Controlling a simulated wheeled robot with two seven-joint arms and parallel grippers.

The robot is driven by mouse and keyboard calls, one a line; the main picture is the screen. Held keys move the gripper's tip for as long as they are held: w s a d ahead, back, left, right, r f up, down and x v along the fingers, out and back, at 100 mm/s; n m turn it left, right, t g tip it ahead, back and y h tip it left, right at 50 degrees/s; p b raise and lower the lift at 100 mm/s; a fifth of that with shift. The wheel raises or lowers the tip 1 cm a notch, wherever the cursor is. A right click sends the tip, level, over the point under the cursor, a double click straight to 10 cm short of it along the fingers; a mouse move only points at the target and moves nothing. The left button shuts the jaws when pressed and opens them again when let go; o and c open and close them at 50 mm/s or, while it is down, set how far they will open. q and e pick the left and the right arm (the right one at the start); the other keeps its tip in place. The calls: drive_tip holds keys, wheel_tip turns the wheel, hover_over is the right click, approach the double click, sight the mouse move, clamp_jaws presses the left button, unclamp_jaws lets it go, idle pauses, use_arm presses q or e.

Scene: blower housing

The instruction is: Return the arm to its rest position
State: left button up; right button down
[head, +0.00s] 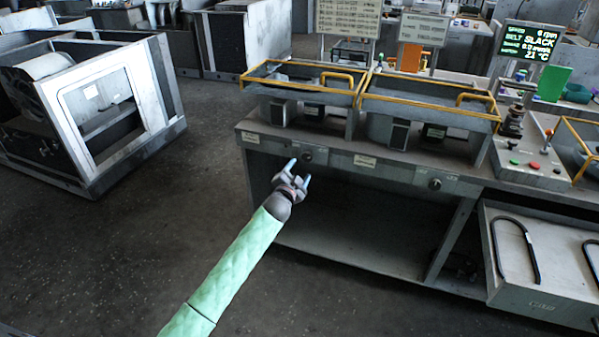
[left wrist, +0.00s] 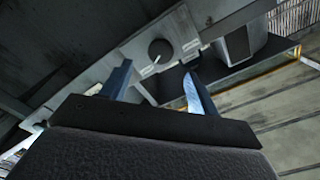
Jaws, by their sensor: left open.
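My left arm, in a green quilted sleeve (head: 238,262), reaches up from the bottom of the head view toward the workbench. My left gripper (head: 298,172) is open and empty, in front of the bench's front panel near a dark round knob (head: 307,157). In the left wrist view, the two blue fingers of the left gripper (left wrist: 155,88) stand apart with nothing between them. The same kind of knob (left wrist: 160,50) shows just beyond the fingertips. I cannot tell whether a finger touches the panel. My right gripper is not in view.
The workbench (head: 352,158) carries yellow-railed trays (head: 310,82) and a control box with buttons (head: 533,160). Below is an open shelf space (head: 350,235). A drawer (head: 545,262) with black belts projects at the right. A housing with an open side (head: 100,110) stands left. Floor between is clear.

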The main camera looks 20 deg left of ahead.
use_arm(q)
drive_tip(key=shift+a, duration=0.1)
wheel_tip(320, 180, down, 3)
drive_tip(key=s+a+n+g+y, duration=0.1)
drive_tip(key=a+n+g+y, duration=0.2)
drive_tip(key=s+d+f+n+g+h, duration=0.1)
drive_tip(key=s+d+g, duration=0.3)
drive_tip(key=s, duration=1)
drive_tip(key=s+d+f+n+g+h, duration=0.1)
drive_tip(key=s+d+f+n+g, duration=0.3)
drive_tip(key=s, duration=1)
drive_tip(key=s+d+r+m+g+h, duration=0.15)
drive_tip(key=s+d, duration=0.45)
drive_tip(key=s, duration=0.8)
drive_tip(key=s+d+f+g, duration=0.1)
drive_tip(key=s+f+g, duration=0.1)
drive_tip(key=s+f, duration=0.2)
drive_tip(key=s+d+f+g, duration=0.1)
drive_tip(key=s+f+g, duration=0.1)
drive_tip(key=s, duration=0.8)
drive_tip(key=shift+s+f+n, duration=0.3)
drive_tip(key=shift+f+n, duration=0.05)
drive_tip(key=shift+f, duration=0.5)
